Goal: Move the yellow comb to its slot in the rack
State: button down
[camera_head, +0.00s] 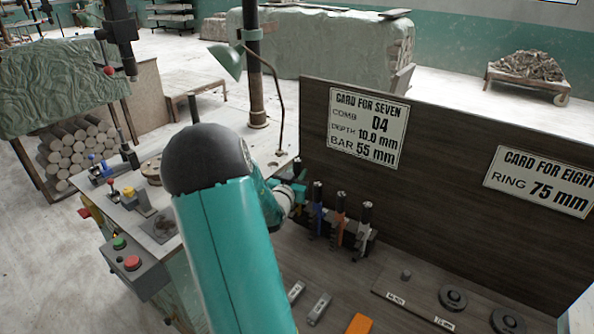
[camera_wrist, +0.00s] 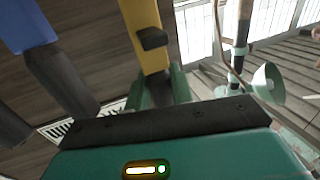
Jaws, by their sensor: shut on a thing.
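The yellow comb (camera_wrist: 143,25) stands between the green fingers of my gripper (camera_wrist: 158,88) in the wrist view, and the gripper is shut on it. A dark knob sticks out from the comb's face. In the head view my gripper (camera_head: 299,190) is at the left end of the rack (camera_head: 371,243), partly behind my arm, and I cannot make out the yellow comb there. The rack holds a blue comb (camera_head: 317,215), an orange comb (camera_head: 338,218) and a whitish comb (camera_head: 362,233). Whether the yellow comb is seated in a slot is hidden.
A dark back board (camera_head: 450,160) with cards stands behind the rack. The blue comb (camera_wrist: 27,25) is close on the left in the wrist view. A green lamp (camera_head: 227,62) and pole stand behind. Bars (camera_head: 318,308) and rings (camera_head: 453,298) lie in front.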

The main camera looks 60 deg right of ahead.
jog(key=shift+f, duration=2.15)
jog(key=c, duration=1.1)
grip_release()
jog(key=shift+f, duration=0.1)
jog(key=a, duration=0.4)
jog(key=s+a, duration=0.1)
jog(key=a, duration=0.8)
jog(key=shift+s+a+r, duration=0.2)
jog(key=shift+a, duration=0.15)
jog(key=shift+w, duration=0.1)
